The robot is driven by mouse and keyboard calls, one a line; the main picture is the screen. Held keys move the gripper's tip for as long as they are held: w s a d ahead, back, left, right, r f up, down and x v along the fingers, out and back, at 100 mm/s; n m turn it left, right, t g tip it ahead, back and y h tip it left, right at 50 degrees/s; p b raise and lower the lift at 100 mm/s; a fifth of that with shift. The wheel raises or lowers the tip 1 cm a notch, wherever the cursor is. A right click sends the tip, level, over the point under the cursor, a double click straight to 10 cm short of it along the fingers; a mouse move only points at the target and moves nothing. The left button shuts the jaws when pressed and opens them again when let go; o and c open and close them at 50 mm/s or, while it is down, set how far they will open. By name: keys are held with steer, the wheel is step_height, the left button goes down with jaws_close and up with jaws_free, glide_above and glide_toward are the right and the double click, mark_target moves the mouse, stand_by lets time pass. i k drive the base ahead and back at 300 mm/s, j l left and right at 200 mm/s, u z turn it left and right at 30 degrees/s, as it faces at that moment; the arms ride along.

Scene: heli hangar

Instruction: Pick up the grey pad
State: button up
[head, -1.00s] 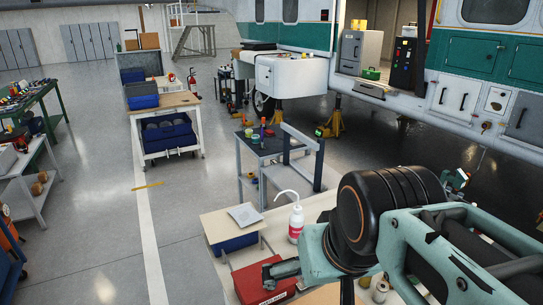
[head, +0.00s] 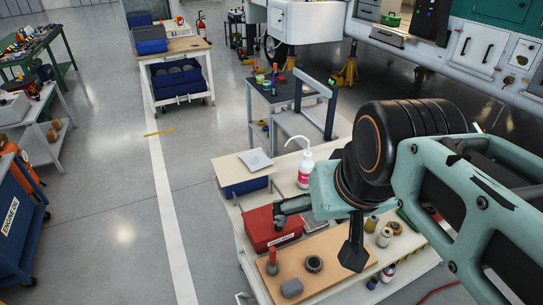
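A small dark grey pad (head: 292,287) with rounded edges lies on the front left of a brown board (head: 322,282) on the white workbench. A flat light grey square (head: 256,160) lies farther back on a low beige stand (head: 233,168); I cannot tell which of the two is the task's pad. My gripper (head: 318,236) is above the bench, its two dark fingers spread apart with nothing seen between them. In the picture it lies above and right of the dark pad. It overlaps part of a red box (head: 262,229).
On the board stand a red-handled tool (head: 271,260) and a dark round part (head: 314,264). A white bottle (head: 305,168) stands behind the gripper. Cans (head: 384,237) stand to the right. A blue bin (head: 246,186) sits under the stand. Open floor (head: 110,230) lies left of the bench.

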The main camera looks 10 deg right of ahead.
mark_target(294, 286)
steer(key=k+u, duration=0.1)
steer(key=l+u, duration=0.45)
steer(key=k+u, duration=0.15)
steer(key=u, duration=0.45)
steer(key=i+l+z, duration=0.1)
steer(key=z, duration=0.15)
steer(key=i+l+z, duration=0.1)
steer(key=z, duration=0.2)
